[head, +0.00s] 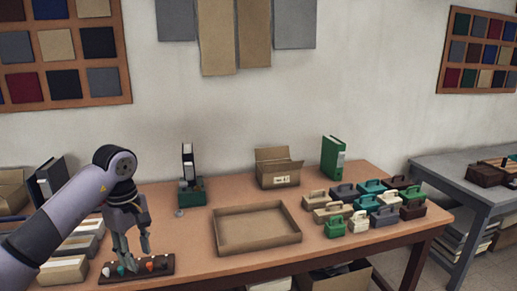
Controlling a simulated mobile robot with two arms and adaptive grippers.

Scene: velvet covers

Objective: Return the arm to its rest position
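My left arm comes in from the left edge, and its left gripper (138,258) points down at the front left of the table. Its fingers stand apart, and I see nothing held between them. The fingertips are over or just behind a dark strip (106,277) that carries several small coloured pieces, among them white, teal and red ones. I cannot tell whether a fingertip touches the strip. The gripper hides part of it. My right gripper is not in view.
A shallow cardboard tray (257,251) lies mid-table. Several coloured handled blocks (384,217) stand to its right. An open carton (278,178), a green binder (333,158) and a dark green stand (192,196) are behind. Pale boxes (65,270) sit beside my arm.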

